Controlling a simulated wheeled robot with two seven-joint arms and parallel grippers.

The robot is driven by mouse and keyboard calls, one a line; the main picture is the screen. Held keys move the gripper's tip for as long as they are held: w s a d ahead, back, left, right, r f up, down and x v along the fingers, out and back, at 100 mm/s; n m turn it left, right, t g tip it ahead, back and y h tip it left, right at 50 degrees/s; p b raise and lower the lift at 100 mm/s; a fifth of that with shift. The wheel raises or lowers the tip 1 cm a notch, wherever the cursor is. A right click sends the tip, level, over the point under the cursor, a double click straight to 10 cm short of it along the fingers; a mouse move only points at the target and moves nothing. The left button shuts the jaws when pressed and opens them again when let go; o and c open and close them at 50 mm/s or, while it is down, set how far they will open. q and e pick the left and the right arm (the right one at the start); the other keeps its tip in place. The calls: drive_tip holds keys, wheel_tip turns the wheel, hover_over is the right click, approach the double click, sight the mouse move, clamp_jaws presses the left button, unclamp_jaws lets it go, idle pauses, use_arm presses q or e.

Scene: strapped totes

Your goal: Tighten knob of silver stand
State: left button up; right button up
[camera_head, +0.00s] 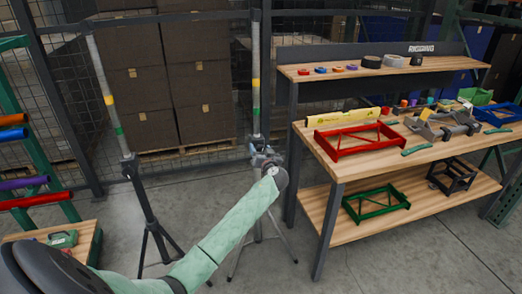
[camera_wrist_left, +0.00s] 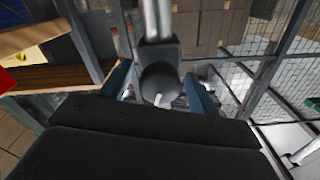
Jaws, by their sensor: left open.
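The silver stand (camera_head: 256,95) is an upright pole with yellow and green bands on silver tripod legs, between the black-legged stand and the bench. My left gripper (camera_head: 263,160) is at the stand's collar, at the end of my green-sleeved arm. In the left wrist view the silver pole (camera_wrist_left: 157,20) runs into a dark collar with a rounded dark knob (camera_wrist_left: 160,84) bearing a small white mark. The open fingers of my left gripper (camera_wrist_left: 160,88) stand on either side of this knob. I cannot tell whether they touch it. My right gripper is not in view.
A black-legged stand (camera_head: 109,95) is left of the silver one. A wooden workbench (camera_head: 345,175) with red and green frames stands close on the right. Wire fencing (camera_head: 205,155) and stacked dark boxes (camera_head: 160,85) are behind. Grey floor lies between.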

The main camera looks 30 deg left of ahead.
use_arm(q)
drive_tip(key=c, duration=1)
